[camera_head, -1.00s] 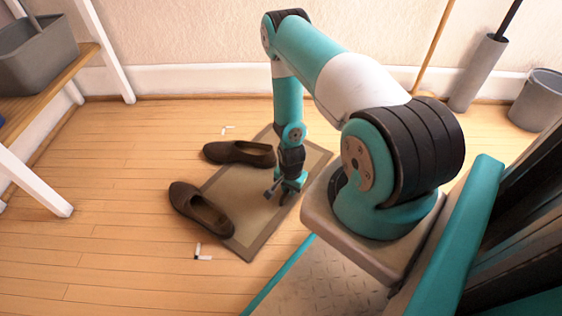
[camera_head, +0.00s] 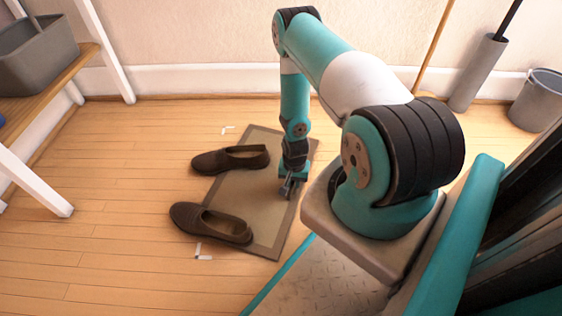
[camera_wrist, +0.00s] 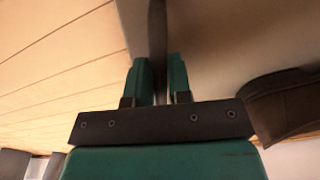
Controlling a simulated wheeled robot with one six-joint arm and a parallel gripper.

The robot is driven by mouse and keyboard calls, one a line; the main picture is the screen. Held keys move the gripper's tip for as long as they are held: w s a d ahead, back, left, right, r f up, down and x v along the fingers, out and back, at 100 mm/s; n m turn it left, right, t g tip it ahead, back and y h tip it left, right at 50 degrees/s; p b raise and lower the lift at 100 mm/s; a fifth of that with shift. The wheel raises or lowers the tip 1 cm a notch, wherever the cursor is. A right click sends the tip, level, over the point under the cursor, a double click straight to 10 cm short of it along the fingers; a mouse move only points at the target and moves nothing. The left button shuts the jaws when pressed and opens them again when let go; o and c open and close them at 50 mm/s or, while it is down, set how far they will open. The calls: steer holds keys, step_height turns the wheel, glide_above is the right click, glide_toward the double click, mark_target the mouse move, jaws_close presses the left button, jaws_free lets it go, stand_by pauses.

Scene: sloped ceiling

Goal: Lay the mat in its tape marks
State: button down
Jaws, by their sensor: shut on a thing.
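The mat (camera_head: 238,196), tan with a darker border, lies on the wood floor in the head view. My gripper (camera_head: 289,188) is at its right edge. In the wrist view, my gripper's fingers (camera_wrist: 160,82) are shut on the mat's dark border (camera_wrist: 158,32). One white tape mark (camera_head: 227,130) is on the floor just left of the mat's far left corner. Another tape mark (camera_head: 203,253) is near its near left corner, which a shoe partly hides. Other tape marks are not visible.
Two brown shoes, a far one (camera_head: 232,160) and a near one (camera_head: 211,223), lie across the mat's left edge. A white-legged shelf (camera_head: 45,190) stands left. A grey bucket (camera_head: 538,100) and tall holder (camera_head: 479,72) are back right. Floor left of the shoes is clear.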

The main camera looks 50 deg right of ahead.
steer(key=shift+w+d+n, duration=0.1)
steer(key=shift+d+n, duration=0.2)
steer(key=shift+n, duration=0.1)
steer(key=shift+w+d+n, duration=0.65)
steer(key=shift+d+n, duration=0.3)
steer(key=shift+n, duration=0.25)
steer(key=c, duration=1)
jaws_free()
steer(key=shift+o, duration=0.2)
steer(key=shift+r+p, duration=3.85)
steer(key=shift+r, duration=0.7)
